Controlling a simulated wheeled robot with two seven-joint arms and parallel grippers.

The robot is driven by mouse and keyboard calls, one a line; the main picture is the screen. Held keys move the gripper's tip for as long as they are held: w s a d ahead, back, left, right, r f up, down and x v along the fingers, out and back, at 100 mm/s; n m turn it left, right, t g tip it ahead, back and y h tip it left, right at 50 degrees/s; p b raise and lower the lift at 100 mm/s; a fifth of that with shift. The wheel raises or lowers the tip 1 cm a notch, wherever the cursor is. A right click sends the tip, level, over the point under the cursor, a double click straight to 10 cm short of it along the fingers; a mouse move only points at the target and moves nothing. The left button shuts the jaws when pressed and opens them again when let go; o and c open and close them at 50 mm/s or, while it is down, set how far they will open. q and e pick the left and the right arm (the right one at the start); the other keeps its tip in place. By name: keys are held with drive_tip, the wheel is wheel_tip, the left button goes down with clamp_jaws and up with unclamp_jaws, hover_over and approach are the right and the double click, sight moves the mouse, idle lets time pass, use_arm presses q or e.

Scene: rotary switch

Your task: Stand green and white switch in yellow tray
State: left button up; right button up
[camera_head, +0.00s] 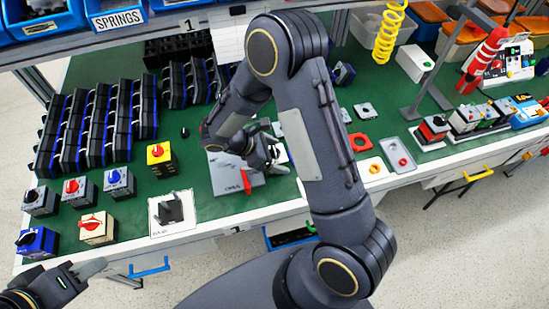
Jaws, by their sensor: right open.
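I cannot make out a green and white switch for sure; a small whitish part (281,154) shows beside my right gripper (274,160), partly covered by it. My right gripper is open, low over the bench next to a grey panel with a red lever. I cannot tell whether it touches the whitish part.
Several switch boxes, including a red-knobbed one (97,228), stand at the left. Black and blue racks (90,130) fill the back left. A grey stand (425,85) and a grey tray (399,160) are at the right. My right arm hides part of the bench's middle.

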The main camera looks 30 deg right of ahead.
drive_tip(key=shift+s+d+f, duration=0.1)
drive_tip(key=shift+d+f, duration=0.35)
drive_tip(key=shift+f, duration=0.05)
drive_tip(key=c, duration=1.3)
drive_tip(key=shift+r, duration=0.15)
